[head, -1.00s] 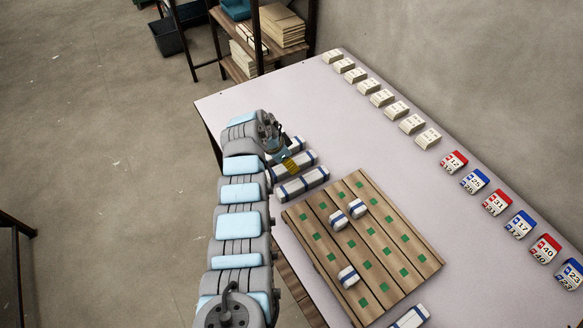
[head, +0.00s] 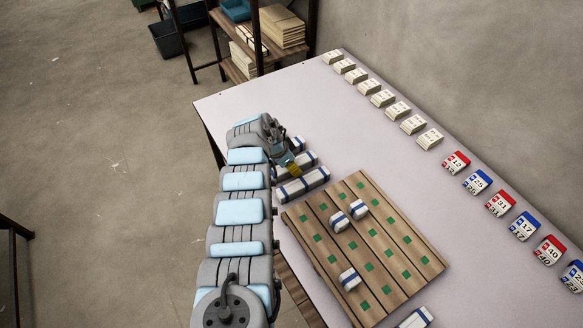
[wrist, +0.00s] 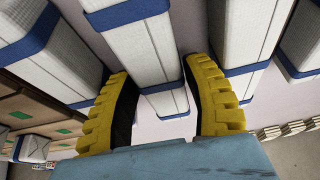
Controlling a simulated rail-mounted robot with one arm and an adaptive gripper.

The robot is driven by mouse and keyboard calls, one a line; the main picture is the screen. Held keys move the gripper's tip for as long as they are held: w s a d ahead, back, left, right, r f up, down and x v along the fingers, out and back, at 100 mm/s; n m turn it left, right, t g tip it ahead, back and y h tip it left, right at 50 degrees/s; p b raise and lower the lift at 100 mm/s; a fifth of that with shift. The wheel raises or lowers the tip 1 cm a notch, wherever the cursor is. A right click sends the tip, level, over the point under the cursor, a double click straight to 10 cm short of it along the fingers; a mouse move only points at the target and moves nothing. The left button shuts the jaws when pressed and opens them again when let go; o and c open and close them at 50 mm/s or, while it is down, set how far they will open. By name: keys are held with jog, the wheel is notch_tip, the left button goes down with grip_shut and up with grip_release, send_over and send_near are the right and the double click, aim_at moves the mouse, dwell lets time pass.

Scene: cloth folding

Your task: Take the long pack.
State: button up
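Several long white packs with blue bands lie side by side at the left edge of the table; one pack (head: 306,184) lies nearest the wooden pallet, and another shows partly just behind my gripper (head: 290,168). In the wrist view, my gripper (wrist: 160,80) has its yellow fingers apart. A white pack (wrist: 148,55) with blue bands runs into the space between them, with no clear contact on either side. More such packs flank it on the left (wrist: 42,35) and right (wrist: 240,35). Which pack is the longest is hard to tell.
A wooden pallet (head: 345,278) with green squares bears several small white packs. Along the wall side of the table (head: 345,130) stand several cream stacks (head: 397,109) and several red or blue numbered blocks (head: 501,203). A shelf (head: 240,65) stands behind the table.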

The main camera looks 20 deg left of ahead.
jog(key=c, duration=0.7)
jog(key=shift+r, duration=0.1)
notch_tip(320, 180, up, 3)
jog(key=shift+r+p, duration=0.2)
jog(key=shift+p, duration=0.65)
jog(key=shift+s+a+r+p, duration=0.1)
jog(key=shift+s+r+p, duration=0.2)
jog(key=shift+s+r, duration=0.25)
jog(key=shift+s+a+r, duration=0.15)
jog(key=shift+s+r, duration=0.3)
jog(key=shift+s+a+r+p, duration=0.35)
jog(key=shift+s+r+p, duration=0.8)
jog(key=shift+s, duration=0.8)
jog(key=shift+s+a+r+p, duration=0.35)
jog(key=shift+s+r+p, duration=0.8)
jog(key=shift+s, duration=0.85)
jog(key=shift+s+a+r+p, duration=0.35)
jog(key=shift+s+r+p, duration=0.55)
jog(key=shift+s+r, duration=0.8)
